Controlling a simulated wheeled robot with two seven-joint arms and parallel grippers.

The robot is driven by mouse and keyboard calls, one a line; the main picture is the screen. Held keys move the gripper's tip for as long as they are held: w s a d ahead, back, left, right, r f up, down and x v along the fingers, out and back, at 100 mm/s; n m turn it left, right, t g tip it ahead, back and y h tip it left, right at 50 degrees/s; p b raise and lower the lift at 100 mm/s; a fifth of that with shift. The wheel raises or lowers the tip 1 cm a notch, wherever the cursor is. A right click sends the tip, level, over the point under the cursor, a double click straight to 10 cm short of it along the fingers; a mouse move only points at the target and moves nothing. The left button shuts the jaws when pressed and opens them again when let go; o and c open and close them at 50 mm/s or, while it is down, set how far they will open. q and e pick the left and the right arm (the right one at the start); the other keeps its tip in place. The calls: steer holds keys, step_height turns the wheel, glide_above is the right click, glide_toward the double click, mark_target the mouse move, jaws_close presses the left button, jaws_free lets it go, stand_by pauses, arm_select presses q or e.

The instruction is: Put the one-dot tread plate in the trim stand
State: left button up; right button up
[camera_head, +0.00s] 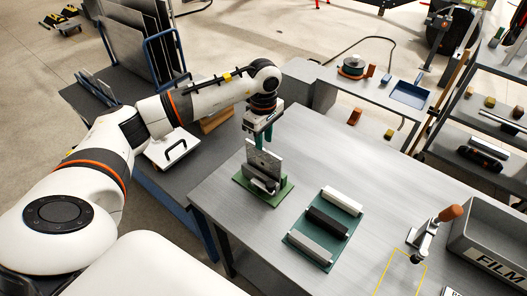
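A grey plate (272,163) stands nearly upright at the green trim stand (281,193) on the near left of the metal table. Its lower edge is partly hidden by the stand's grey blocks, so I cannot tell whether it is fully seated. No dot mark is readable on it. My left gripper (263,139) points down at the plate's top edge, with its teal fingers seemingly closed on it. My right gripper is out of view.
A teal tray (312,252) with white and black bars lies right of the stand. A rack of sheets (127,38) stands at the back left.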

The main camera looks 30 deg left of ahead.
arm_select(q)
step_height(320, 180, up, 7)
steer(key=b, duration=0.1)
steer(key=shift+b, duration=0.4)
steer(key=shift+f, duration=0.1)
